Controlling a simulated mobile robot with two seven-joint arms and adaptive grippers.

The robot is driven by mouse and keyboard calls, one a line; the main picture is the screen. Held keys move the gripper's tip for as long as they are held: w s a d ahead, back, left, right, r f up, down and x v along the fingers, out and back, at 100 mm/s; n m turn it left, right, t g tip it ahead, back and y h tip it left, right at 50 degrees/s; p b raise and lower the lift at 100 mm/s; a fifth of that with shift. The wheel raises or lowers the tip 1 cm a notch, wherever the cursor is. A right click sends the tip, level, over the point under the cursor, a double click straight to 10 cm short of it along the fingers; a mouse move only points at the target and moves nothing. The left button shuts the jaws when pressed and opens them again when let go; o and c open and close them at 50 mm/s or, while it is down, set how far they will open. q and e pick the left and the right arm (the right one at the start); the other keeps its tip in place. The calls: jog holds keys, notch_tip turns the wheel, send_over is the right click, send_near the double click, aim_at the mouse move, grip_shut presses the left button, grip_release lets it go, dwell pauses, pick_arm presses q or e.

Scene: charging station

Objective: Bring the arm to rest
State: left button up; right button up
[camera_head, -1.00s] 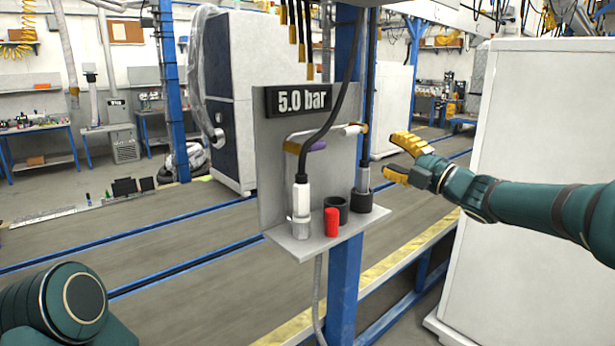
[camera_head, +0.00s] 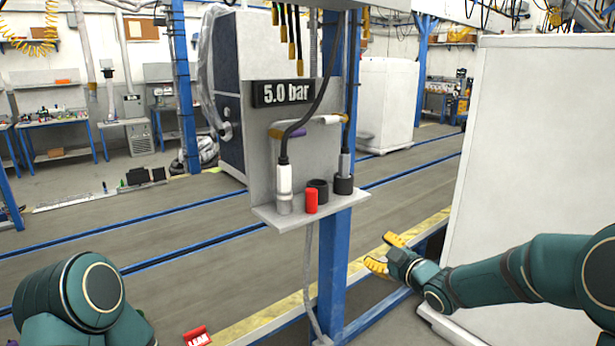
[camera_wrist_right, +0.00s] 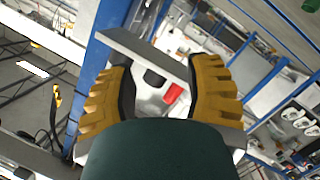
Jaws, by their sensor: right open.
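My right gripper (camera_head: 382,256) is open and empty, with yellow fingers, low and to the right of the charging station in the head view. Its fingers also show spread apart in the right wrist view (camera_wrist_right: 160,85), with nothing between them. The charging station (camera_head: 262,165) is a grey panel with a shelf and a "5.0 bar" display (camera_head: 283,93). A white-and-grey connector (camera_head: 284,190) on a black hose stands upright on the shelf. Beside it are a red cap (camera_head: 311,201), a black cup (camera_head: 318,188) and a second hose end in a black holder (camera_head: 343,184). My left gripper is out of view.
A blue post (camera_head: 333,265) carries the station. A tall white cabinet (camera_head: 520,140) stands at the right, close behind my right arm. A red "LEAK" tag (camera_head: 197,337) shows at the bottom edge. The grey floor (camera_head: 150,235) left of the station is open.

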jog(key=s+a+f+m+g+h, duration=0.15)
jog(key=s+f+m+g, duration=0.35)
jog(key=f, duration=0.6)
jog(key=s+a+f+m+g+h, duration=0.1)
jog(key=s+a+f+m, duration=0.15)
jog(key=s+f, duration=0.6)
jog(key=s+a+f+m+g, duration=0.1)
jog(key=s+f+m+g, duration=0.2)
jog(key=s+f, duration=0.4)
jog(key=s+a+f+m+g, duration=0.2)
jog(key=s+f+m+g, duration=0.2)
jog(key=s, duration=0.9)
notch_tip(320, 180, down, 3)
jog(key=shift+s+a+r+h, duration=0.1)
jog(key=shift+s+a+h, duration=0.2)
jog(key=shift+h, duration=0.15)
